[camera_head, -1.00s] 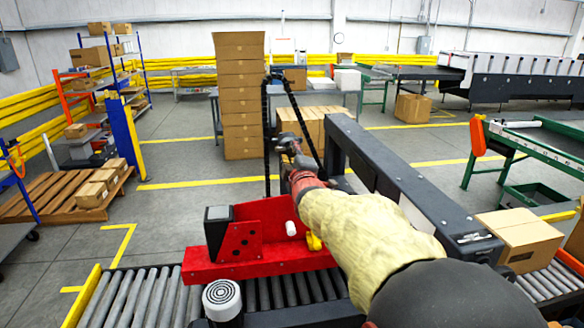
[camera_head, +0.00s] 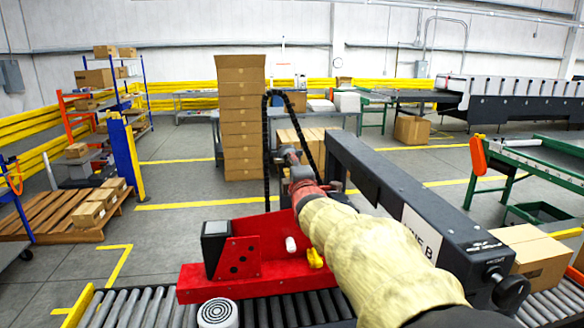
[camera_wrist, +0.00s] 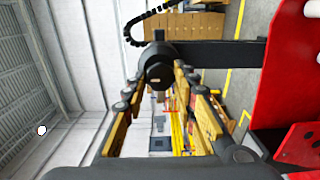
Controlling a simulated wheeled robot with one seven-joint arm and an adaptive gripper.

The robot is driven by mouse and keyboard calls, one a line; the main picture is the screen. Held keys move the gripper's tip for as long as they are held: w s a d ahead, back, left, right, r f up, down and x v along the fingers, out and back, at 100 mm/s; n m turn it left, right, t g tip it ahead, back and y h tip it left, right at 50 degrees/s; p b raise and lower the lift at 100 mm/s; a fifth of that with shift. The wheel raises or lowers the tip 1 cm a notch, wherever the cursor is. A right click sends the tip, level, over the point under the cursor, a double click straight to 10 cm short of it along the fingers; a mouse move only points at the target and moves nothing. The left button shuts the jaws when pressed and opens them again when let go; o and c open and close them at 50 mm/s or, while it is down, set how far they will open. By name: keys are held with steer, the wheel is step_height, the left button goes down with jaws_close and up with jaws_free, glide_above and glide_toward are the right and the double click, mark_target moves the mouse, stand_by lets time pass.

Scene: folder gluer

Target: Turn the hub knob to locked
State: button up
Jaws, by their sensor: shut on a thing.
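A dark round knob (camera_wrist: 158,70) with a small pale mark on its face sits at the end of a black bar in the wrist view. My gripper (camera_wrist: 163,84) reaches it with two yellow-sided fingers, one on each side, and is shut on it. The fingertips partly cover the knob's sides. Any locked or unlocked marking is too small to read. In the head view my gripper (camera_head: 290,157) is small and mostly hidden by my own arm, above the red machine part (camera_head: 262,250); the held knob cannot be made out there.
A black beam (camera_head: 400,190) with a partly covered white label runs right of my arm. Another black knob (camera_head: 510,291) is at its near end. A black cable chain (camera_head: 267,140) loops beside my gripper. Rollers (camera_head: 130,308) lie in front. Stacked cartons (camera_head: 240,120) stand behind.

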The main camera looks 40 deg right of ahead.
steer(key=o, duration=1.1)
steer(key=shift+s, duration=0.1)
steer(key=v, duration=1.1)
steer(key=shift+s+a, duration=0.2)
steer(key=shift+s, duration=0.15)
